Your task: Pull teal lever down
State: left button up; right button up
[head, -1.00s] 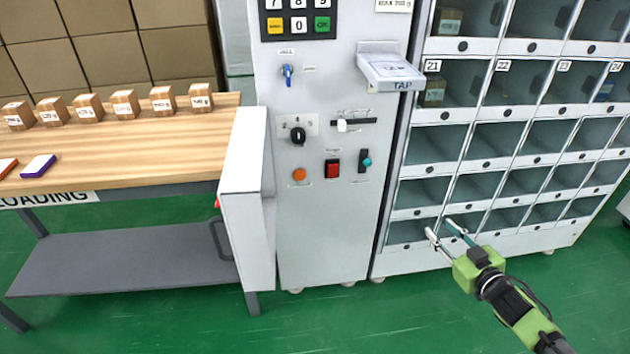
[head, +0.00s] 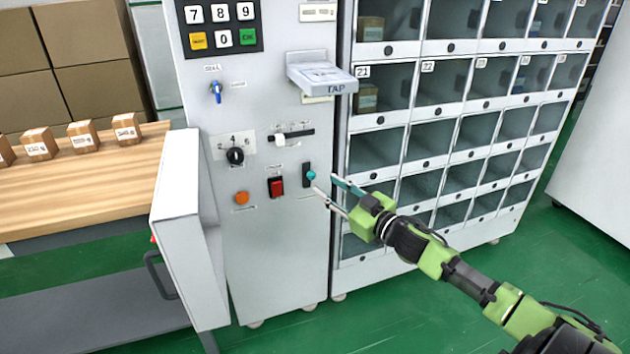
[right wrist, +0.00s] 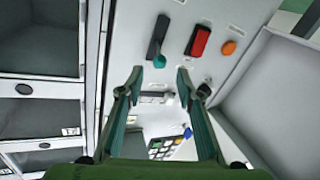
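The teal lever (head: 311,175) is a small teal knob on a black upright slot, low on the right side of the grey control panel (head: 270,225). The knob also shows in the right wrist view (right wrist: 159,61), where the panel appears upside down. My right gripper (head: 325,184) is open and empty, just right of the lever. In the right wrist view its fingertips (right wrist: 159,76) are spread, with the knob seen between and beyond them. I cannot tell whether they touch it. My left gripper is out of view.
A red switch (head: 276,187), an orange button (head: 241,198) and a black dial (head: 235,156) are left of the lever. The card shelf marked TAP (head: 321,79) juts out above. An open grey door (head: 188,230) stands at left, and a locker grid (head: 388,115) at right.

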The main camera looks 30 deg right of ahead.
aim_at(314, 178)
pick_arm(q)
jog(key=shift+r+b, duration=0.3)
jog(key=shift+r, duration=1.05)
pick_arm(e)
jog(key=shift+w+a, duration=0.2)
jog(key=shift+w, duration=1.35)
jog(key=shift+w+a, duration=0.15)
jog(key=shift+w, duration=1.4)
grip_shut()
